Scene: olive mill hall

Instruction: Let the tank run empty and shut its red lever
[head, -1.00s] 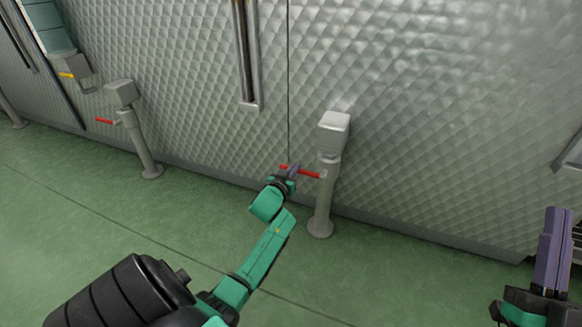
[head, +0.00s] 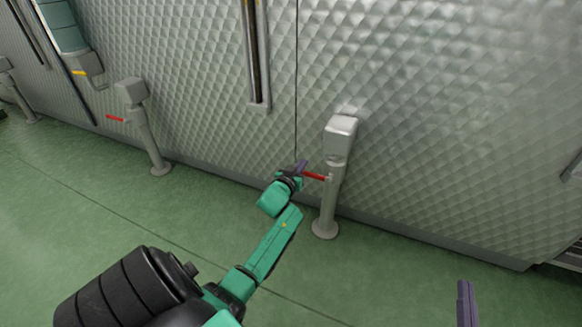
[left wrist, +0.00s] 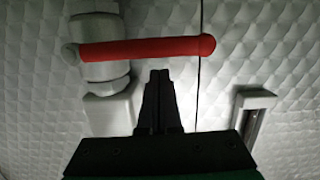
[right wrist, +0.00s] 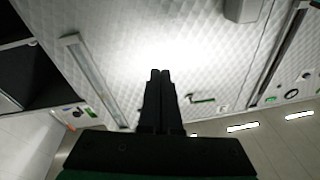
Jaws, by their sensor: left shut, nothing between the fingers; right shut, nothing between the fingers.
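A red lever (head: 316,177) sticks out level to the left from a grey valve post (head: 327,205) in front of the quilted metal tank wall (head: 430,110). In the left wrist view the red lever (left wrist: 150,48) runs across the top. My left gripper (head: 301,167) is shut and empty close to the lever's free end; its tips (left wrist: 160,73) show just below the lever with a gap in the picture. Whether they touch I cannot tell. My right gripper (head: 466,290) is shut and empty low at the right, apart from everything. The tank's contents are not visible.
A second post (head: 148,140) with its own red lever (head: 115,118) stands further left. A vertical slotted metal strip (head: 257,50) is on the wall above. A teal box-like piece with a yellow handle (head: 79,72) hangs at upper left. Green floor (head: 100,210) is clear.

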